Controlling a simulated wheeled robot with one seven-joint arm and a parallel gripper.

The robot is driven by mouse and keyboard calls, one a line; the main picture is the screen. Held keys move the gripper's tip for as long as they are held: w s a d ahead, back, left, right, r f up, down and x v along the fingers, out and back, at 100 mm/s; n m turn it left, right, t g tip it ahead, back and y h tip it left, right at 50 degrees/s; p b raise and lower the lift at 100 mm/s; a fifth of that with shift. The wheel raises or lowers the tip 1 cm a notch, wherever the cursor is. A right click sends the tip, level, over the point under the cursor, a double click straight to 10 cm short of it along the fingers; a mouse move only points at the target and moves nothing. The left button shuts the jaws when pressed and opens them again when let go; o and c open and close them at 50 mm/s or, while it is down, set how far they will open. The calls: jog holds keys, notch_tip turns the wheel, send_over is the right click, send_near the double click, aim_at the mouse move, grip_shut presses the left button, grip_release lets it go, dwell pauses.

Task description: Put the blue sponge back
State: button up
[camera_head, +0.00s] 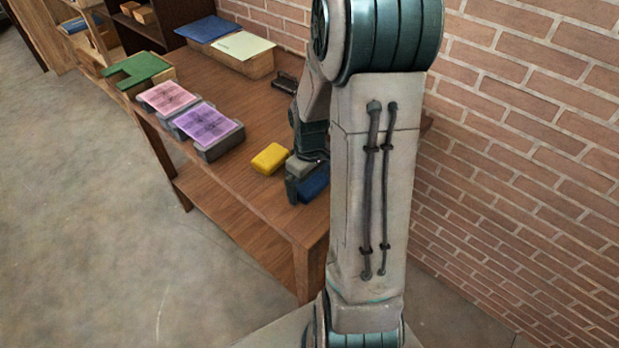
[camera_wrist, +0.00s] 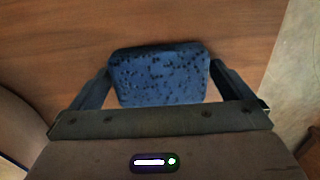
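The blue sponge (camera_wrist: 160,76), dark-speckled, lies between the two fingers of my gripper (camera_wrist: 161,78) in the wrist view. The fingertips meet its left and right sides, so my gripper looks shut on it. In the head view the blue sponge (camera_head: 314,184) shows partly, low at the right end of the wooden table (camera_head: 262,205), with my gripper (camera_head: 303,182) at it and my arm hiding some of it. Whether it touches the tabletop is unclear. A yellow sponge (camera_head: 270,158) lies on the table just left of my gripper.
Two grey presses with a pink sheet (camera_head: 168,97) and a purple sheet (camera_head: 208,123) stand along the table's front edge. A green frame (camera_head: 137,70) and a box with a pale green top (camera_head: 243,47) stand farther back. A brick wall (camera_head: 530,110) borders the right.

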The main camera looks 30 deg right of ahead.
aim_at(309, 181)
notch_tip(309, 181, up, 12)
jog(key=s+a+r+m+t, duration=0.3)
jog(key=s+a+r+m, duration=0.1)
jog(key=s+a, duration=0.8)
jog(key=shift+s+r, duration=0.45)
jog(key=shift+r, duration=0.15)
